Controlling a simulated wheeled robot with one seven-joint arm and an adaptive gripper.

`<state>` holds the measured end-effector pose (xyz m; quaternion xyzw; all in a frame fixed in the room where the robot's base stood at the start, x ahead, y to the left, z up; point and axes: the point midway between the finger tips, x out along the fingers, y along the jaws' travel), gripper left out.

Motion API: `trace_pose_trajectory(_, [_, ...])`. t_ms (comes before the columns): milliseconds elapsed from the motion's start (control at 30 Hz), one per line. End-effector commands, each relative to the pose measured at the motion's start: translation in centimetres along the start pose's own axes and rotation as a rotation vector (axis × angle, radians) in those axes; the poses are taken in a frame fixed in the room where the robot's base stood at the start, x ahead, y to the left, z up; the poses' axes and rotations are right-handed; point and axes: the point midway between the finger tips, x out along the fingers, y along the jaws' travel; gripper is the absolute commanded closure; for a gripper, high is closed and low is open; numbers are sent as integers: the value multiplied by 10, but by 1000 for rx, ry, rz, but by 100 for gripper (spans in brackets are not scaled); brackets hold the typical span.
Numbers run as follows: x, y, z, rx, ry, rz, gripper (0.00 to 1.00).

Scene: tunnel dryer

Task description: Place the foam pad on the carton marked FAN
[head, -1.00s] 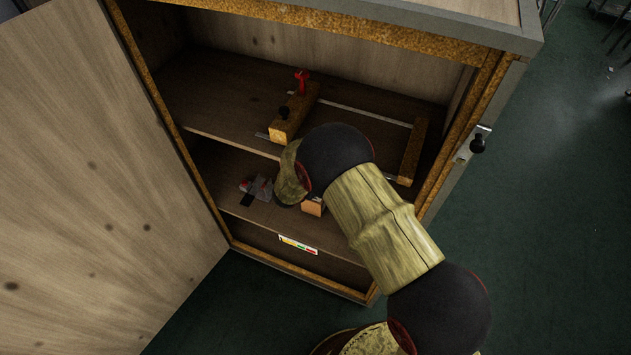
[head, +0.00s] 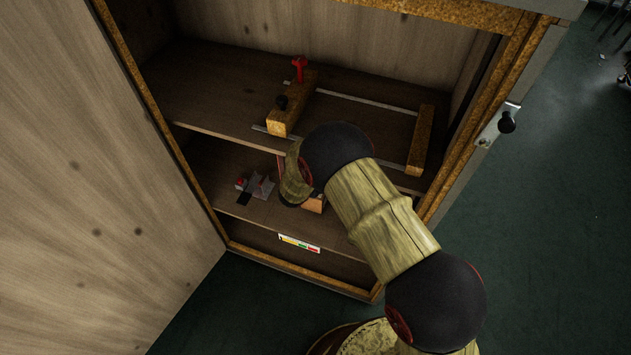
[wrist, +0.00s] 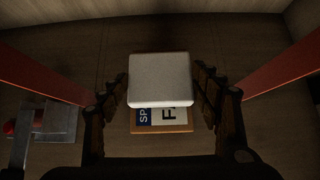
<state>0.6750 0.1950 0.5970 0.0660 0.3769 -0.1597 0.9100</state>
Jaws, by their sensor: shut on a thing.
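The foam pad (wrist: 160,78) is a pale, flat square block in the wrist view. My gripper (wrist: 161,92) is shut on it, one dark finger at each side. The carton (wrist: 182,128) lies below the pad, brown, with a white and blue label showing "SP" and a large "F"; the pad covers the rest. I cannot tell whether pad and carton touch. In the head view a small part of the carton (head: 315,205) shows on the lower shelf beside my arm.
The wooden cabinet's upper shelf (head: 215,105) overhangs the lower one and holds a bar clamp (head: 293,112). Left of the carton are a grey-and-red item (head: 262,186) and a small black piece (head: 244,199). The open door (head: 90,180) stands on the left.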

Motion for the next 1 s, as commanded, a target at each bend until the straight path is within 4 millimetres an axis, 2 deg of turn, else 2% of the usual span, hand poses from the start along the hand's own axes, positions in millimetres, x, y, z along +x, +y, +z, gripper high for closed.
trace_pose_trajectory(100, [2,0,-3,0,0,0,50])
trace_pose_trajectory(133, [2,0,-2,0,0,0,35])
trace_pose_trajectory(433, [2,0,-2,0,0,0,18])
trace_pose_trajectory(800, [-2,0,1,0,0,0,18])
trace_pose_trajectory(1000, [-32,1,3,-1,-1,1,18])
